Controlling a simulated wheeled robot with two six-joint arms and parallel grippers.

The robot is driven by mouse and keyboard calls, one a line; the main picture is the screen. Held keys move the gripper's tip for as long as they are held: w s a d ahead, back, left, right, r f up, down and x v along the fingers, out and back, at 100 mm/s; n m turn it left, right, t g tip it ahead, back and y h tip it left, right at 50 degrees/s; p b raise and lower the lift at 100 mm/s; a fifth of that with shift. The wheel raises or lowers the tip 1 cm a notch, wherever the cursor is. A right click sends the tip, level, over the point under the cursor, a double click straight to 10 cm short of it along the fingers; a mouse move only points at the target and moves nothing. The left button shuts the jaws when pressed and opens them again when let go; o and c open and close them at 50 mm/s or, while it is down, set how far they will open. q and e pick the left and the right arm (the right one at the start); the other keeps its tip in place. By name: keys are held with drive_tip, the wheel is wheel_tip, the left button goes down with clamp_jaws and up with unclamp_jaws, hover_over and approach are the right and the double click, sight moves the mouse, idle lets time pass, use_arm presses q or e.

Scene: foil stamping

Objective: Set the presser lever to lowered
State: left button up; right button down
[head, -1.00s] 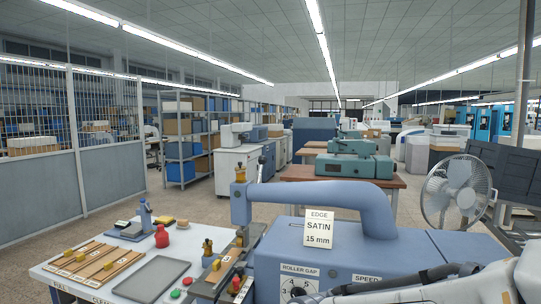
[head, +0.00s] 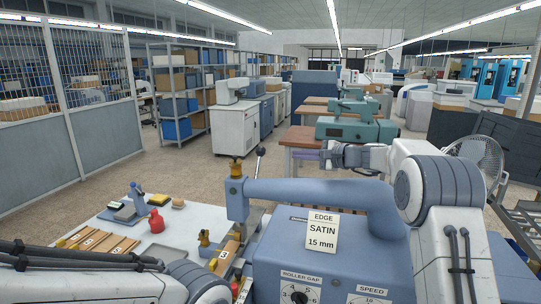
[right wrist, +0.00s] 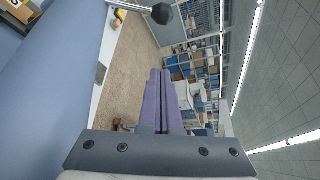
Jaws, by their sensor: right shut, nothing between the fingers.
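The presser lever (head: 260,152) is a thin metal rod with a dark ball knob, standing up behind the blue machine's arm. Its knob also shows at the top of the right wrist view (right wrist: 161,13), with the rod running left from it. My right gripper (head: 294,155) has purple fingers, shut and empty, pointing left. In the head view it appears to the right of the knob at about its height, apart from it. The closed fingers show in the right wrist view (right wrist: 160,72), with a gap to the knob. My left gripper is out of view; only my left arm shows at lower left.
The blue machine (head: 330,255) with its thick curved arm (head: 320,192) fills the front, carrying an EDGE SATIN 15 mm card (head: 322,232). Green machines (head: 355,130) stand behind on a bench.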

sight(258, 166)
drive_tip(key=shift+w, duration=0.15)
drive_tip(key=shift+a, duration=0.15)
drive_tip(key=w+a+p, duration=0.3)
drive_tip(key=a+p, duration=0.5)
drive_tip(key=shift+w+a+f+p, duration=0.2)
drive_tip(key=shift+a+p, duration=0.1)
drive_tip(key=shift+p, duration=0.1)
idle(0.5)
